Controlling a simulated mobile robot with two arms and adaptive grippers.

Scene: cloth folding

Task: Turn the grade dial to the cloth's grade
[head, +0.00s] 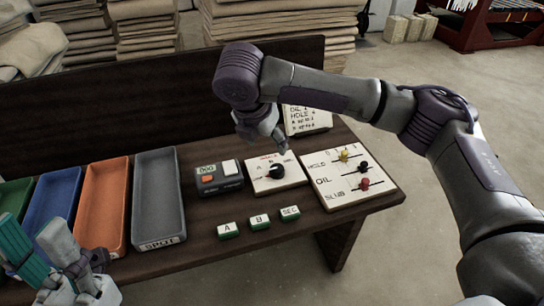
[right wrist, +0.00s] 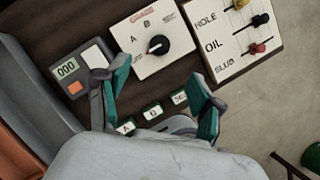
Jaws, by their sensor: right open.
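The grade dial is a black knob (head: 276,171) on a white-faced box (head: 262,184) in the middle of the table. In the right wrist view the knob (right wrist: 158,45) has a reddish pointer mark toward the lower left, and an "A" is printed left of it. My right gripper (head: 268,143) hangs above and behind the dial. In its wrist view its two teal fingers (right wrist: 158,76) are spread, with nothing between them. My left gripper (head: 62,268) is at the lower left, partly cut off. No cloth lies near the dial.
A counter with a display (head: 218,176) stands left of the dial. A slider board marked HOLE, OIL, SLUB (head: 333,199) is right of it. A written card (head: 305,121) stands behind. Green-based A, B and SEC blocks (head: 259,221) lie in front. Coloured trays (head: 102,200) are at left.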

